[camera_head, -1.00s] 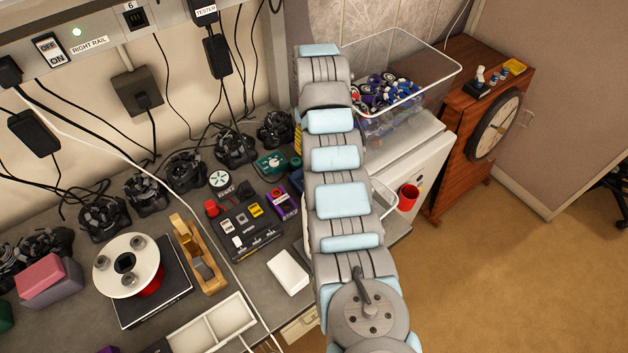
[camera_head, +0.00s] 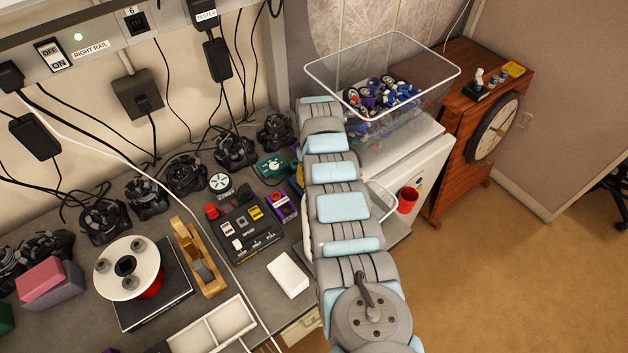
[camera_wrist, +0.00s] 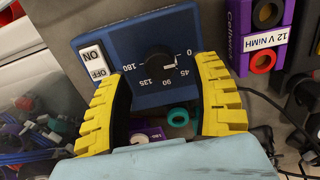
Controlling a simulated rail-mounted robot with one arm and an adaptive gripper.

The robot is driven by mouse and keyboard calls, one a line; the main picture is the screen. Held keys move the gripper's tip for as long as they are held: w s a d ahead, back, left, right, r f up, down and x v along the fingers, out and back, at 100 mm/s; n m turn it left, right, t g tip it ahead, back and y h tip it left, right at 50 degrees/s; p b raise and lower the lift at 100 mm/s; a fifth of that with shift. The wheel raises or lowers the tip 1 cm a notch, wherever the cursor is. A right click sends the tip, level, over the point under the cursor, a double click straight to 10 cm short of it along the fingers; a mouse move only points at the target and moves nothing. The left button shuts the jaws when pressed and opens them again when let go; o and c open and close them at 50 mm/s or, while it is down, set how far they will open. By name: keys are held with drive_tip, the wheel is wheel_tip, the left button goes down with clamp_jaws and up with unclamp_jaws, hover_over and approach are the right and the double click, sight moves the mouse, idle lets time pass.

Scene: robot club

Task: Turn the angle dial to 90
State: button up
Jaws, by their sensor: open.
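The angle dial (camera_wrist: 161,63) is a black round knob on a dark blue panel in the wrist view. Labels from 0 through 45, 90 and 135 to 180 run around it. A white mark on the knob points right, seemingly between 0 and 45. A white ON/OFF rocker switch (camera_wrist: 95,62) sits at the panel's left. My gripper (camera_wrist: 160,69) is open, its two yellow fingers on either side of the dial and apart from it. The fingers overlap the panel's edges in the picture. In the head view my arm hides the dial.
A purple 12 V NiMH block (camera_wrist: 263,30) stands right of the panel, with black cables beside it. A teal ring (camera_wrist: 178,117) lies below the panel in the wrist view.

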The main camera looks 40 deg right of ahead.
drive_tip(key=shift+f+b, duration=0.9)
drive_tip(key=shift+f, duration=0.65)
drive_tip(key=shift+c, duration=0.3)
clamp_jaws()
